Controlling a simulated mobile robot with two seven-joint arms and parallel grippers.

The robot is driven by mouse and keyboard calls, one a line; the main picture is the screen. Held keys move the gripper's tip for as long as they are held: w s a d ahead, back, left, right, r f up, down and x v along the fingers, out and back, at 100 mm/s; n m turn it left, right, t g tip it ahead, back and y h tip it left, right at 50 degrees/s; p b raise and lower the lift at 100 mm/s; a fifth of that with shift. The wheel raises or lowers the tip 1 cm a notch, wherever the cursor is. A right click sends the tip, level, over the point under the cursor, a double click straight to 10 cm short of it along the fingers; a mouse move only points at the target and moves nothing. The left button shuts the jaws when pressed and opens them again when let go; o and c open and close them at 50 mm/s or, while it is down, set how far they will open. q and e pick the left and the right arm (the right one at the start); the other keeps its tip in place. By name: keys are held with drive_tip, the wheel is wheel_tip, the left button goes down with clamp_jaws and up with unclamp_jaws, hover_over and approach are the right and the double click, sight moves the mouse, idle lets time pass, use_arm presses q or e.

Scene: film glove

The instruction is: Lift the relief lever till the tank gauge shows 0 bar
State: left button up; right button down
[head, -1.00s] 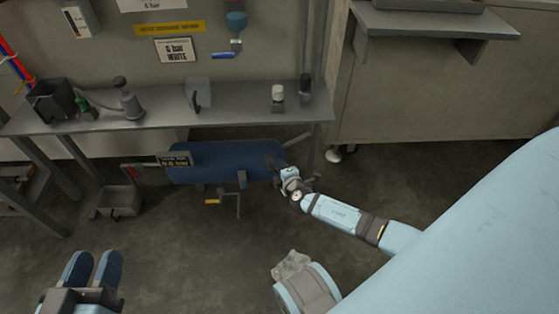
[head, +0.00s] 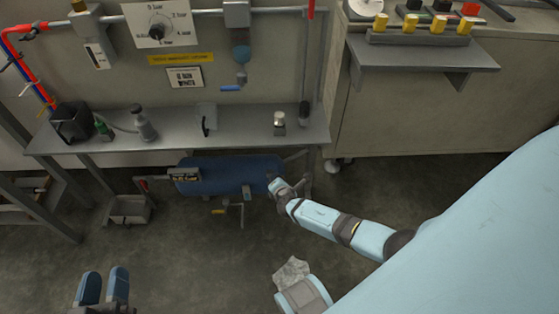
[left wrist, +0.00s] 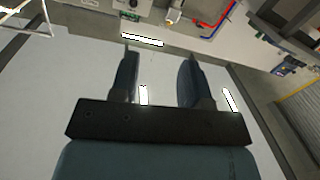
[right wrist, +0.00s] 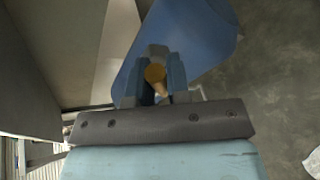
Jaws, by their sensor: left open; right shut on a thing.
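The blue tank (head: 215,177) lies under the wall bench. My right arm reaches to its right end, where my right gripper (head: 279,187) is small and partly hidden by its own wrist. In the right wrist view, the gripper (right wrist: 152,92) is shut on a brass-coloured lever (right wrist: 154,74) in front of the tank (right wrist: 205,35). I cannot tell how far the lever is lifted. I cannot make out the tank gauge or its reading in any view. My left gripper (head: 103,287) is open and empty at the lower left, away from the tank; the left wrist view shows its fingers (left wrist: 158,78) apart.
The bench (head: 175,145) above the tank holds a black box (head: 72,122), bottles and small fittings. A dial plate with bar marks (head: 158,25) is on the wall. A yellow-handled valve (head: 219,211) hangs below the tank. A grey bin (head: 130,210) stands left.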

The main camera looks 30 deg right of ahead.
drive_tip(key=n+h+p, duration=0.1)
drive_tip(key=a+r+n+g+h+p, duration=0.1)
drive_tip(key=n+p, duration=0.1)
drive_tip(key=shift+w+a+r+n+g, duration=0.1)
drive_tip(key=shift+w+a+n+g, duration=0.2)
drive_tip(key=shift+w, duration=0.1)
drive_tip(key=shift+w+a+n+h, duration=0.1)
drive_tip(key=shift+n+h, duration=0.3)
drive_tip(key=shift+n, duration=0.1)
use_arm(q)
drive_tip(key=s+a+f+g+y, duration=0.2)
drive_tip(key=a+f+g, duration=0.1)
drive_tip(key=f, duration=0.4)
drive_tip(key=shift+s+a+f+g+y, duration=0.15)
drive_tip(key=shift+a+f+g+y, duration=0.1)
drive_tip(key=shift+g+y, duration=0.15)
use_arm(e)
drive_tip(key=shift+w+a+n+g+h, duration=0.15)
drive_tip(key=shift+a+n+g+h, duration=0.15)
drive_tip(key=shift+n+g+h, duration=0.35)
